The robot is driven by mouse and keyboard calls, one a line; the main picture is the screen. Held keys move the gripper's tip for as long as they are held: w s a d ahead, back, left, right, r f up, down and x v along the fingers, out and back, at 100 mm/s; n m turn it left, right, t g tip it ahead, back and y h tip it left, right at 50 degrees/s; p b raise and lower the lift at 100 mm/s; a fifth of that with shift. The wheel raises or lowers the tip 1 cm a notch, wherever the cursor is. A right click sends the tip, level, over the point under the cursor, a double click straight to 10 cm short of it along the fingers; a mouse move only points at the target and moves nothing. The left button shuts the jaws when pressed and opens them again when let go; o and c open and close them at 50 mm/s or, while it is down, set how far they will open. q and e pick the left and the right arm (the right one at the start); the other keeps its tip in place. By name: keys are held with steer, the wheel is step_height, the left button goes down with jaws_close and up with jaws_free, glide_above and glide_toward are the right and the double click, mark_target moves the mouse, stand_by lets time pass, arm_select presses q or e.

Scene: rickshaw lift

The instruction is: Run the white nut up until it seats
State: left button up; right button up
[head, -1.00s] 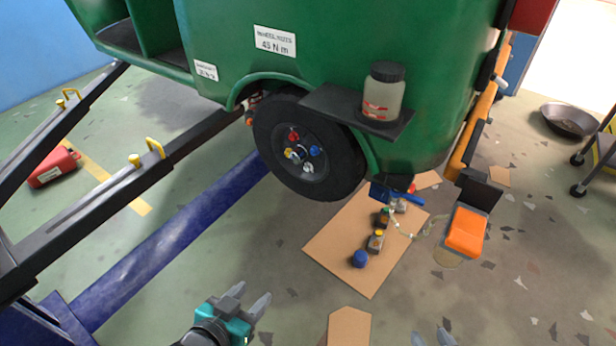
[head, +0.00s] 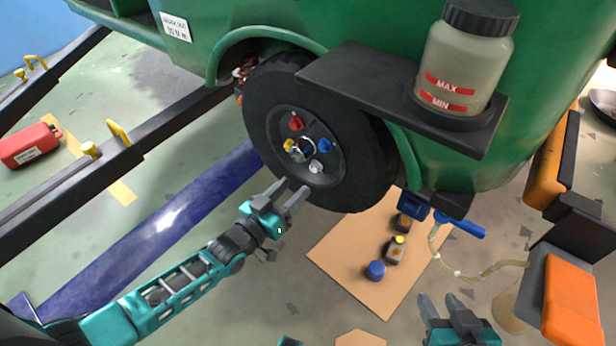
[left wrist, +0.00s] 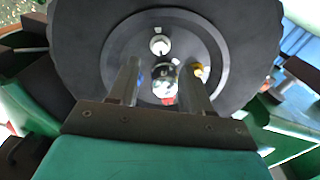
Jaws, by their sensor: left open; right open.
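The white nut (head: 316,167) sits at the lower right of the wheel hub, beside a blue nut (head: 324,145), a red nut (head: 296,123) and a yellow nut (head: 288,145). In the left wrist view the white nut (left wrist: 159,45) is seen near the top, between and beyond the fingertips. My left gripper (head: 290,190) is open and empty, just below and in front of the wheel (head: 268,115), apart from the nut. My right gripper (head: 438,305) is open and empty near the bottom right.
A shelf (head: 350,75) with a bottle (head: 465,60) juts out right of the wheel. A cardboard sheet (head: 345,250) with small bottles and a blue cap (head: 376,270) lies on the floor. An orange-topped container (head: 572,300) stands at the right. A red can (head: 28,145) is at left.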

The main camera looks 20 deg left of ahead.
mark_target(313, 169)
arm_select(q)
steer(key=b+x, duration=0.1)
steer(key=x, duration=0.5)
steer(key=shift+w, duration=0.25)
jaws_close()
